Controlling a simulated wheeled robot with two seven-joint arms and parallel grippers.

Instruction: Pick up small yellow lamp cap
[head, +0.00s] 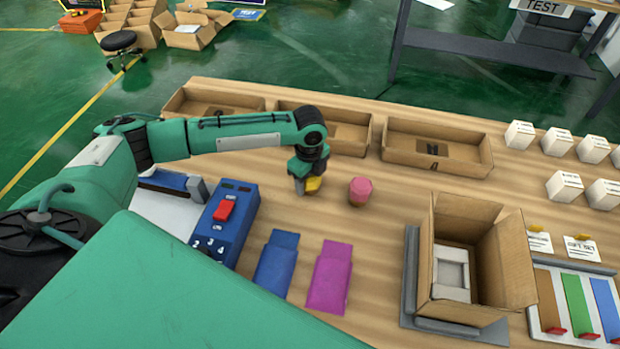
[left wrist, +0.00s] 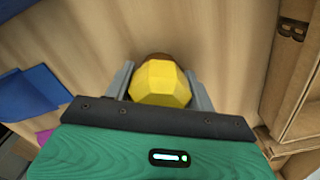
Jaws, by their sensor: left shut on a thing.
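The small yellow lamp cap (head: 313,184) is at my left gripper (head: 307,182) in the head view, over the wooden table. In the left wrist view the faceted yellow cap (left wrist: 160,84) sits between the two grey fingers, and my left gripper (left wrist: 160,88) is shut on it. A brown part shows behind the cap. The head view does not show clearly whether the cap touches the table. My right gripper is not in view.
A pink faceted cap (head: 360,191) stands just right of my left gripper. Shallow cardboard trays (head: 437,147) line the back. An open carton (head: 478,262) stands at right. A blue button box (head: 226,222) and blue and magenta pouches (head: 333,277) lie in front.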

